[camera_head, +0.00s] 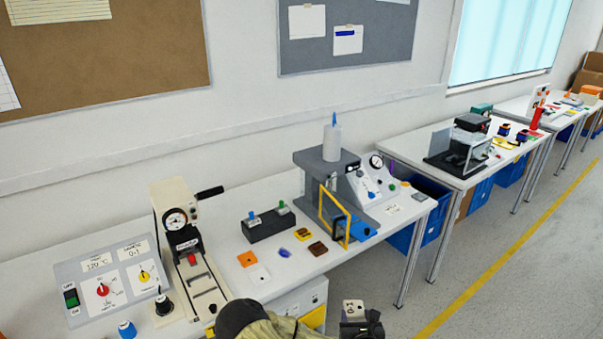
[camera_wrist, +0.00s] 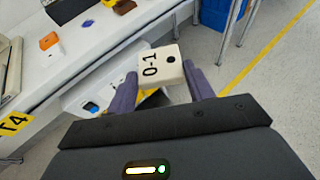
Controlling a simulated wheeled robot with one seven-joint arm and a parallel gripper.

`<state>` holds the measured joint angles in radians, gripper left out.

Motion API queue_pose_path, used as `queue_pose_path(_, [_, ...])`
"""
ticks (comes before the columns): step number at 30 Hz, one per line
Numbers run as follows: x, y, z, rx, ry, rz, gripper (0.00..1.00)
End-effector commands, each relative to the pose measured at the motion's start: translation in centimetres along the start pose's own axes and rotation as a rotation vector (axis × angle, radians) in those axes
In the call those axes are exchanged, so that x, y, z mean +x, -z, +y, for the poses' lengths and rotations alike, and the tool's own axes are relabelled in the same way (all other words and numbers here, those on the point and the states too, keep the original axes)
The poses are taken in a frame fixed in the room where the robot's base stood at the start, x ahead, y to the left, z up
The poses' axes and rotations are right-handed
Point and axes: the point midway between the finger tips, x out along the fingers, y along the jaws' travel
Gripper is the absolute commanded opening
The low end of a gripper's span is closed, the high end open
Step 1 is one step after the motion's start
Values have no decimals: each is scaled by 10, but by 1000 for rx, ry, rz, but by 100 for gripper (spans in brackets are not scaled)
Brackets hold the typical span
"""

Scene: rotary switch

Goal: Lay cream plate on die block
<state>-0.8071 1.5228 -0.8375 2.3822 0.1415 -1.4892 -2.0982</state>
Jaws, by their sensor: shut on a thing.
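The cream plate (camera_wrist: 161,75) is a small block-like piece marked "0-1" with a dark round spot. It sits between the two fingers of my gripper (camera_wrist: 160,82) in the wrist view, and the gripper is shut on it. In the head view the plate (camera_head: 353,309) shows above my gripper (camera_head: 360,323) at the bottom, in front of the bench and over the floor side. I cannot tell for sure which part is the die block. A lever press (camera_head: 183,245) with a gauge stands at left, and a grey press (camera_head: 324,172) with a yellow guard stands at the bench's right.
An orange piece (camera_head: 247,259), a white piece (camera_head: 258,274), and a brown piece (camera_head: 318,248) lie on the bench. A black block (camera_head: 268,225) with two knobs stands behind them. A control panel (camera_head: 112,277) is at left. A white cabinet (camera_head: 300,299) stands below the bench edge.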

Motion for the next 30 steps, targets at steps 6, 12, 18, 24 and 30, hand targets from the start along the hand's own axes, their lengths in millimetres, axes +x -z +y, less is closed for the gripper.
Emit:
queue_pose_path(6, [0,0,0,0,0,0,30])
queue_pose_path(12, [-2,12,0,-1,-1,5,30])
queue_pose_path(18, [-15,56,0,-2,-1,5,30])
queue_pose_path(24, [-20,67,0,-1,0,-2,30])
queue_pose_path(30, [-20,67,0,-1,0,-1,30])
